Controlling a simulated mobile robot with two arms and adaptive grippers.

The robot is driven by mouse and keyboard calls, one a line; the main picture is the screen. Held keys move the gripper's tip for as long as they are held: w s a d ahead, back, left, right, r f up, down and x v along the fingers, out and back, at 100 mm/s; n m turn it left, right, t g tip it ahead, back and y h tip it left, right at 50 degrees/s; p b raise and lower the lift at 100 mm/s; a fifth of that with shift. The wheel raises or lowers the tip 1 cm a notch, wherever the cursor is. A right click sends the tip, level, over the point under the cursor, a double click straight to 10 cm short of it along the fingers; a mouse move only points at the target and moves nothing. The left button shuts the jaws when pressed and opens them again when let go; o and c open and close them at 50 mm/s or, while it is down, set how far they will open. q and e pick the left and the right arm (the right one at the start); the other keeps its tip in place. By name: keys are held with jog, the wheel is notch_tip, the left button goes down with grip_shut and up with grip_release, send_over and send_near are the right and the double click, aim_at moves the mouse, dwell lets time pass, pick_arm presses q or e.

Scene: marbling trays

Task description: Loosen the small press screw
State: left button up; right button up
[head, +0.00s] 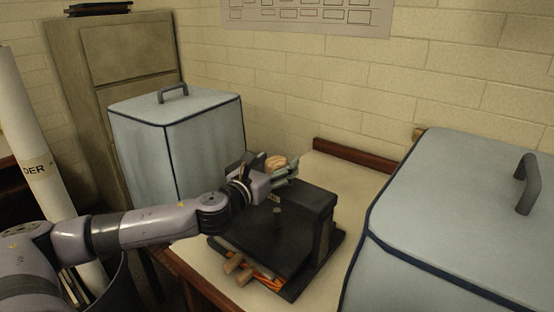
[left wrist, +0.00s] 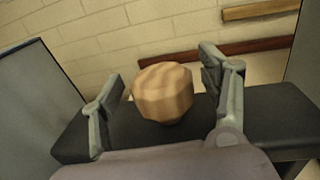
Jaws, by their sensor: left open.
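The small press (head: 272,238) is a black press on the table, with a flat plate and a raised black crossbar (head: 308,199). The screw's round wooden knob (head: 275,162) shows just behind my left gripper (head: 289,172) in the head view. In the left wrist view, the knob (left wrist: 162,92) sits above the black crossbar (left wrist: 275,108), between the two spread fingers of my left gripper (left wrist: 165,90). Gaps show on both sides of the knob, so the fingers look clear of it. The screw's shaft below the knob is hidden. My right gripper is not in view.
A light-blue covered box (head: 180,135) stands behind left of the press, and a larger one (head: 465,215) stands close on its right. Wooden handles (head: 235,264) stick out at the press's front. Bare table (head: 340,180) shows behind the press, before a brick wall.

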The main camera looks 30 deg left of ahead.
pick_arm(q)
jog(key=shift+w, duration=0.25)
jog(key=shift+c, duration=0.4)
jog(key=c, duration=1.1)
